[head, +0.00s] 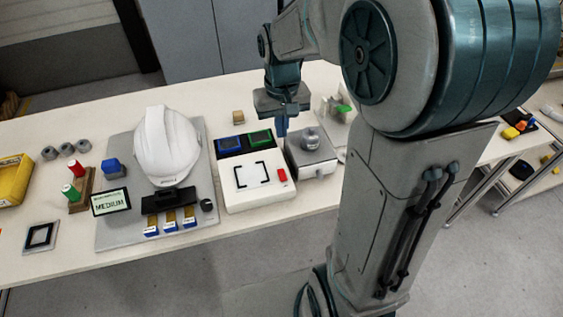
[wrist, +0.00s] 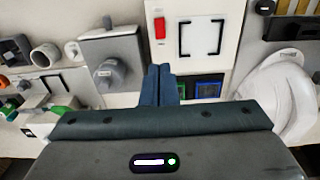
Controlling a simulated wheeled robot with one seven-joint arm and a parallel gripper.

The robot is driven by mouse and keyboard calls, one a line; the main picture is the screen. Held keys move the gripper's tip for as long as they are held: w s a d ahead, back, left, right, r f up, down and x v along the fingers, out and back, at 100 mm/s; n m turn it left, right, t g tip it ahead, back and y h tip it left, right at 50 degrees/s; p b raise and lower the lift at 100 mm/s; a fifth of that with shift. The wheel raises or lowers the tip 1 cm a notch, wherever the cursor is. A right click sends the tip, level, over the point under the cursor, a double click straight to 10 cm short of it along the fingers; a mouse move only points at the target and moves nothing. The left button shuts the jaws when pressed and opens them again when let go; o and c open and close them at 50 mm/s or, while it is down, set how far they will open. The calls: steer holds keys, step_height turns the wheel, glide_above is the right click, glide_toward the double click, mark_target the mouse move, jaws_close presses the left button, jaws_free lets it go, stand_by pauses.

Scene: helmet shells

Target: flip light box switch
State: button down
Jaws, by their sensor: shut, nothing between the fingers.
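The light box (head: 256,185) is a white box with a black bracketed square on top, standing mid-table. Its red switch (head: 281,175) is at the right part of its top in the head view. In the wrist view the light box (wrist: 204,62) is upside down at top centre, with the red switch (wrist: 159,27) at its upper left. My gripper (head: 282,131) is shut and empty, pointing down behind the light box's back right corner. In the wrist view the gripper's fingers (wrist: 158,72) are together, just left of the box's lower edge and apart from the switch.
A grey metal device with a knob (head: 311,155) stands close right of the box. Blue and green pads (head: 245,140) lie behind it. A white helmet (head: 166,146) on a grey board is at left, with a "MEDIUM" display (head: 111,202). A small tan block (head: 238,117) lies farther back.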

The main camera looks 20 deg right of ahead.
mark_target(282, 171)
step_height(282, 171, down, 14)
steer(key=shift+w+f+p, duration=0.1)
steer(key=shift+p, duration=0.2)
stand_by(0.5)
